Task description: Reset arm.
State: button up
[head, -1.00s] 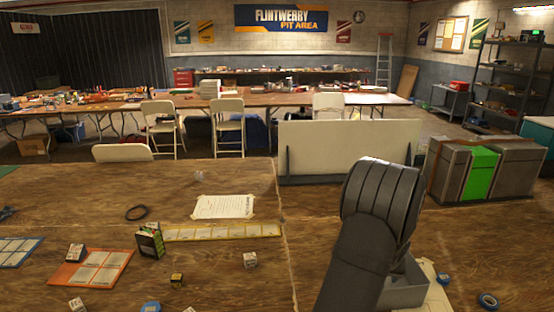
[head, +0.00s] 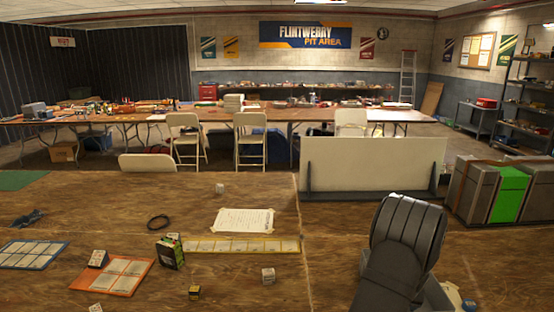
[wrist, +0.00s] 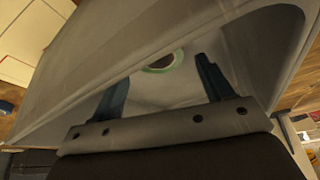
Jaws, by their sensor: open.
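My gripper (wrist: 162,74) shows in the wrist view with its two dark blue fingers spread apart and nothing between them. The fingers point into a grey bin (wrist: 262,45) with sloping walls. A roll with a pale green rim (wrist: 178,63) lies in the bin, beyond the fingertips. In the head view my dark grey arm covers the gripper and most of the grey bin (head: 437,296); only part of the bin shows at the lower right.
An orange card (head: 133,281), a blue card (head: 32,259), a green-black box (head: 169,253), small cubes, a yellow strip (head: 240,246) and a paper sheet (head: 243,221) lie on the wooden table. A white panel (head: 375,166) and grey-green cases (head: 512,193) stand behind.

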jog(key=shift+f, duration=1)
jog(key=v, duration=1.2)
jog(key=x, duration=1.2)
jog(key=shift+f, duration=0.25)
notch_tip(320, 180, up, 15)
jog(key=s+d+m, duration=0.3)
jog(key=s+d, duration=0.2)
jog(key=s, duration=0.4)
jog(key=s+d+m+g+h, duration=0.1)
jog(key=s+d+m, duration=0.2)
jog(key=s, duration=0.6)
jog(key=s+d+m+g+h, duration=0.1)
jog(key=s+d+m, duration=0.2)
jog(key=s+d, duration=0.4)
jog(key=shift+s+d+f, duration=0.2)
jog(key=shift+s+d, duration=0.15)
jog(key=shift+s, duration=0.7)
